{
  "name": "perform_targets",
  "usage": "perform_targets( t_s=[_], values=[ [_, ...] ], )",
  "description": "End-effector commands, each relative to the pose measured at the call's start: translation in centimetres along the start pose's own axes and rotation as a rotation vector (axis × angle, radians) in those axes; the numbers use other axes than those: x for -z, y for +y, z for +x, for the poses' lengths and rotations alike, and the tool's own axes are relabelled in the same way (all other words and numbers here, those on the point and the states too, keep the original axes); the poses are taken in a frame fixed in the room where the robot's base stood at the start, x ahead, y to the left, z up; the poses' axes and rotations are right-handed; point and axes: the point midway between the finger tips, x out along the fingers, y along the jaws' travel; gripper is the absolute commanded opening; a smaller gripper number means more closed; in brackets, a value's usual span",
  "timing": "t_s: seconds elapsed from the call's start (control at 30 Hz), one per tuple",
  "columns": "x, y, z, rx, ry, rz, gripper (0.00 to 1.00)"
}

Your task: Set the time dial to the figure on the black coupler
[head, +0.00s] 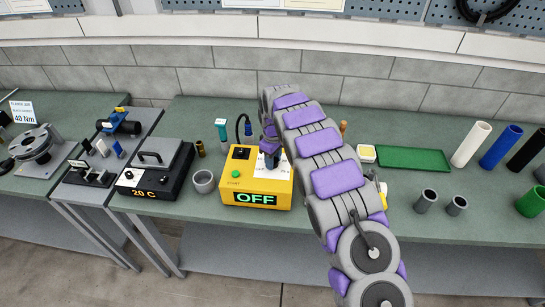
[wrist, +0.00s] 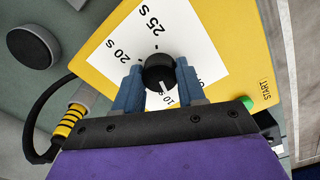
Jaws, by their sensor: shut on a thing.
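The time dial is a black knob (wrist: 159,70) on a white scale plate on a yellow box (head: 232,192). The wrist view shows "20 S" and "25 S" at the top and "10 S" below the knob. The knob's white line points down toward "10 S". My gripper (wrist: 159,76) is shut on the knob, one blue finger on each side. In the head view my gripper (head: 269,152) reaches down onto the box top. A dark piece (head: 541,173), cut off at the right edge, may be the black coupler; no figure on it is readable.
The box has a green START button (head: 236,174) and an "OFF" display (head: 255,198). A grey cup (head: 204,182) and a black "20 C" unit (head: 148,184) stand left. Grey couplers (head: 425,201), pipes (head: 471,144) and a green tray (head: 414,158) stand right of my arm.

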Motion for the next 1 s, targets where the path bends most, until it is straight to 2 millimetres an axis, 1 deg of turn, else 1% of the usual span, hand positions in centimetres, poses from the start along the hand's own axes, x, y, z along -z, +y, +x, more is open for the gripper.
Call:
perform_targets(
  t_s=[0.03, 1.0],
  values=[
    [0.04, 0.17, -0.35, -0.004, 0.004, 0.044, 0.09],
    [0.16, -0.19, -0.22, -0.001, 0.004, 0.962, 0.09]
  ],
)
